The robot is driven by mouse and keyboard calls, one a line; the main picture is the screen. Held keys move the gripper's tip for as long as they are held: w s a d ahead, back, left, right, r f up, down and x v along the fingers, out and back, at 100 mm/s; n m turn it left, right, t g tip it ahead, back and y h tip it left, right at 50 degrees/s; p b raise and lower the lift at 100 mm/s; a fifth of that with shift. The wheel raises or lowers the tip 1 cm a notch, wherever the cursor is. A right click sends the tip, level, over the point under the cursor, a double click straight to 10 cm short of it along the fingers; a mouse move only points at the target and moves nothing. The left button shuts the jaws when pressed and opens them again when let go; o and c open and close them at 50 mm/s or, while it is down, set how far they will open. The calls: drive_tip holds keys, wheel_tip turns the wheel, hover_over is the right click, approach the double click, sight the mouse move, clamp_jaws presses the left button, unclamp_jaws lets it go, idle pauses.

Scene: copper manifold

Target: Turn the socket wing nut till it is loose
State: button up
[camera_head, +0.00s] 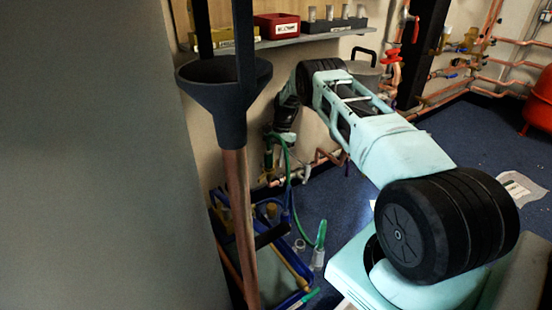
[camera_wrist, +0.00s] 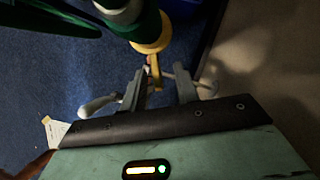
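In the wrist view my gripper (camera_wrist: 160,80) has its two grey fingers apart, with a gap between them. A narrow brass-coloured piece (camera_wrist: 154,70) reaches into this gap from a yellow collar (camera_wrist: 151,38) on a green and pale fitting. I cannot tell whether a finger touches it. A pale rounded lobe (camera_wrist: 98,106) sticks out left of the fingers, and a smaller one shows at right. I cannot tell for certain which part is the wing nut. In the head view my gripper (camera_head: 284,137) is small and dark beside the wall pipework, and the wing nut cannot be made out.
A green hose (camera_head: 290,200) hangs beside my gripper. Copper pipes (camera_head: 325,158) run low along the wall. A shelf (camera_head: 285,42) carries a red box (camera_head: 277,26). A copper post with a dark funnel (camera_head: 224,85) stands in front.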

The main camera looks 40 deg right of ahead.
drive_tip(key=p+v, duration=0.3)
drive_tip(key=v, duration=0.9)
idle(0.4)
